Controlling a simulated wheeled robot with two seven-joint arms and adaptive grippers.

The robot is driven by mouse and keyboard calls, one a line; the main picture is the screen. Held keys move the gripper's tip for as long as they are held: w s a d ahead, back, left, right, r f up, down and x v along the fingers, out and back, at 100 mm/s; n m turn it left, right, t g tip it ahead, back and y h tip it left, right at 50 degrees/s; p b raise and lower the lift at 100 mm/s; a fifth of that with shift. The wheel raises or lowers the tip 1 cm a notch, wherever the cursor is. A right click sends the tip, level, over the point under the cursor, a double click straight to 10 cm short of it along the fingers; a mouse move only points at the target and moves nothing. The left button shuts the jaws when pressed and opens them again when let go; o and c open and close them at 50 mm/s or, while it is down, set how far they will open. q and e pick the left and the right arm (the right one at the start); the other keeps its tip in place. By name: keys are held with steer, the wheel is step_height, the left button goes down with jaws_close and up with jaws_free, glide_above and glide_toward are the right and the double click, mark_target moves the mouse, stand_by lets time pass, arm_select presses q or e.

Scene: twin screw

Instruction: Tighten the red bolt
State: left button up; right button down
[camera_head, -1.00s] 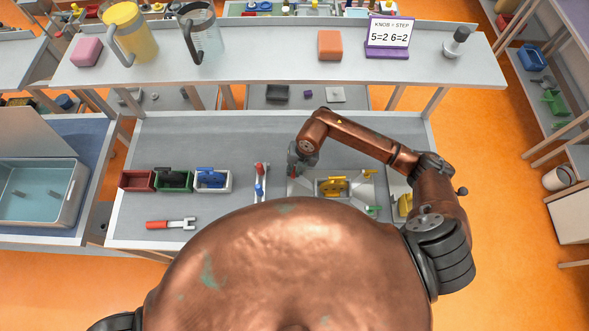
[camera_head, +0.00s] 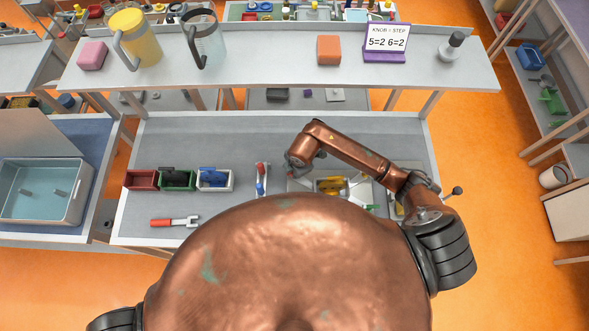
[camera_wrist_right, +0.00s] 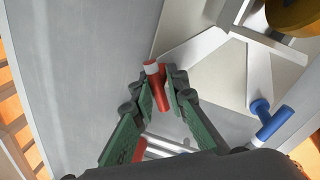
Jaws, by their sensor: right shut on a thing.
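The red bolt (camera_wrist_right: 155,88) shows in the right wrist view as a red bar with a pale grey end. My right gripper (camera_wrist_right: 167,84) has its green fingers closed around the bar, one finger on each side. A second red piece shows just behind the bar; I cannot tell whether it is part of the same bolt. In the head view my right gripper (camera_head: 292,168) reaches down at the left edge of the grey plate (camera_head: 299,185), and my wrist hides the red bolt. A blue T-shaped bolt (camera_wrist_right: 271,121) stands apart to the right in the wrist view. My left gripper is out of view.
Red and blue upright pieces (camera_head: 260,180) stand left of the plate. A yellow part (camera_head: 330,185) lies on the plate. The grey table (camera_head: 240,135) is clear behind.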

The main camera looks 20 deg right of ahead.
steer(key=m+h+p, duration=0.1)
steer(key=m, duration=0.4)
steer(key=shift+m, duration=0.4)
steer(key=shift+a, duration=0.1)
steer(key=c, duration=1.9)
jaws_free()
step_height(320, 180, up, 12)
steer(key=s, duration=0.2)
steer(key=shift+s+a, duration=0.15)
steer(key=shift+a, duration=0.1)
steer(key=shift+f, duration=0.1)
